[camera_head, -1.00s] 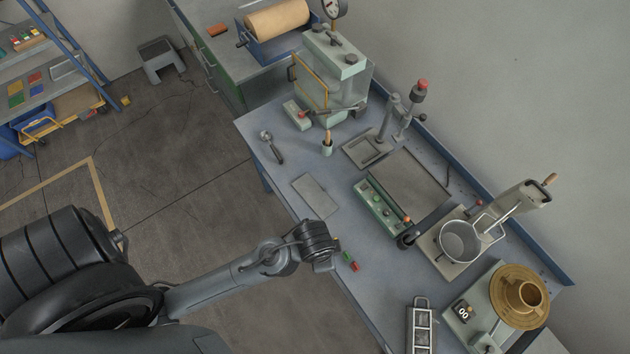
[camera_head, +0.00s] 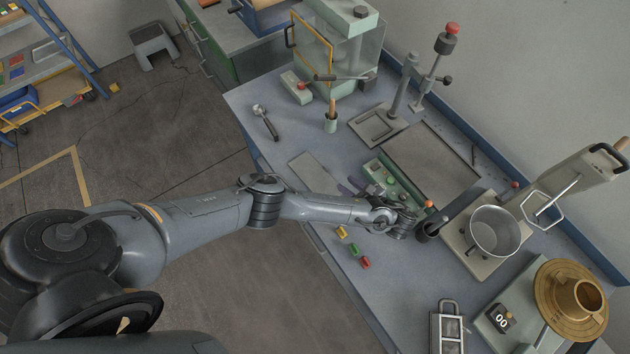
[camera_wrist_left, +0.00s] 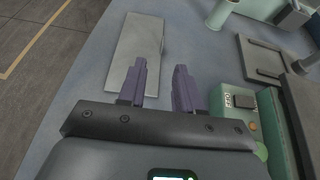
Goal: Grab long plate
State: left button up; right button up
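The long plate (camera_head: 313,172) is a flat, plain grey rectangle lying on the bench near its front edge in the head view. It shows in the left wrist view (camera_wrist_left: 137,48), upper left of centre. My left gripper (camera_head: 351,186) is beside the plate's near right end; its two purple fingers (camera_wrist_left: 161,68) are apart with nothing between them. The fingertips' height above the bench is unclear. My right gripper is not in view.
A green control box (camera_head: 398,190) stands close to the right of the left gripper. Small coloured pieces (camera_head: 354,249) lie near the front edge. A metal pot (camera_head: 496,231) stands further right. A green cup (camera_head: 331,123) and a small tool (camera_head: 265,122) lie beyond the plate.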

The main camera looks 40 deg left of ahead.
aim_at(328, 174)
pick_arm(q)
jog(key=shift+w+a+r, duration=0.1)
jog(key=shift+w+a, duration=0.2)
jog(key=shift+a, duration=0.1)
jog(key=shift+a+f+b, duration=0.35)
jog(key=shift+b, duration=0.05)
jog(key=b+x, duration=0.2)
jog(key=x, duration=0.1)
jog(key=shift+a+f, duration=0.15)
jog(key=shift+a, duration=0.1)
jog(key=shift+w+a+f+b, duration=0.1)
jog(key=shift+a+b, duration=0.45)
jog(key=shift+b, duration=0.05)
jog(key=shift+w+a+f+b, duration=0.1)
jog(key=shift+a+f+b, duration=0.4)
jog(key=shift+b, duration=0.3)
jog(key=b+x, duration=0.1)
jog(key=x, duration=0.2)
jog(key=shift+f, duration=0.1)
jog(key=shift+a+f, duration=0.1)
jog(key=shift+a, duration=0.25)
